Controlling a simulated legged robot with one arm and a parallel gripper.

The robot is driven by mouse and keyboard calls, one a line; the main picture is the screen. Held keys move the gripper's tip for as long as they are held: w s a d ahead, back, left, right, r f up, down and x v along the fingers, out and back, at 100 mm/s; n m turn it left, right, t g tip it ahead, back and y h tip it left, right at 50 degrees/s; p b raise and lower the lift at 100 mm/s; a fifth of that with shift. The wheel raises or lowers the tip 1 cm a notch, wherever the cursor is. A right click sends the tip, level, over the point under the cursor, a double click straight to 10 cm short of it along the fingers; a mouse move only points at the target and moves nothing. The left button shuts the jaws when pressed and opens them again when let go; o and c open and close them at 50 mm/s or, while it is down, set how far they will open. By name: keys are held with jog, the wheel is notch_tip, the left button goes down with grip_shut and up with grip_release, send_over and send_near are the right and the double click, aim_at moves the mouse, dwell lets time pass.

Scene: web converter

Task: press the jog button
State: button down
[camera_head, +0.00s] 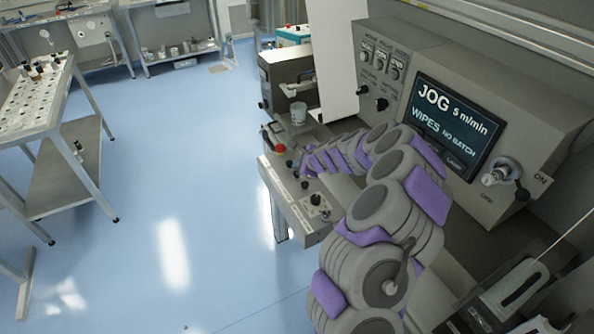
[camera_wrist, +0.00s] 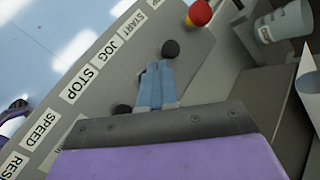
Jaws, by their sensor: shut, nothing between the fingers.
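The control panel (camera_head: 291,190) is a grey slanted strip with a row of buttons, below and left of my gripper (camera_head: 306,168) in the head view. In the wrist view, my gripper (camera_wrist: 159,66) is shut and empty over the panel. Its blue-grey fingers lie across the button row, level with the JOG label (camera_wrist: 104,50). A round black button (camera_wrist: 170,48) shows just beyond the fingertips, roughly in line with the START label (camera_wrist: 129,27). Another dark button (camera_wrist: 122,109) shows by the fingers near the STOP label (camera_wrist: 77,82). The jog button appears hidden behind the fingers; contact cannot be told.
A red button (camera_wrist: 200,12) stands at the panel's far end, beside a clear cup (camera_wrist: 284,22). The large display (camera_head: 450,122) reads "JOG 5 m/min, WIPES NO BATCH". The blue floor left of the panel is open, with a shelved bench (camera_head: 75,165) farther left.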

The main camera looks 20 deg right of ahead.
dwell(0.3)
notch_tip(320, 180, up, 5)
jog(key=p, duration=0.4)
jog(key=shift+p, duration=0.4)
dwell(0.4)
jog(key=s+a+r+n+g+y, duration=0.1)
jog(key=s+a+r+n+y, duration=0.1)
jog(key=a+r+n, duration=0.45)
jog(key=s+a+r+n+g+y, duration=0.1)
jog(key=s+a+r, duration=0.25)
jog(key=a, duration=0.55)
jog(key=s+a+r+n+g+y, duration=0.1)
jog(key=s+a+r+n+g, duration=0.2)
jog(key=s+a+r+n, duration=0.45)
jog(key=s+a+n+g+h, duration=0.25)
jog(key=s+n, duration=0.25)
jog(key=s, duration=1.3)
jog(key=s+d+n+g+h, duration=0.1)
jog(key=s+d+n+h, duration=0.1)
jog(key=s, duration=0.7)
jog(key=s+d+f+n+g+h, duration=0.1)
jog(key=s+d, duration=0.3)
jog(key=s, duration=0.5)
jog(key=shift+f+n+g+h, duration=0.2)
jog(key=shift+n+g+h, duration=0.15)
jog(key=shift+n+g, duration=0.3)
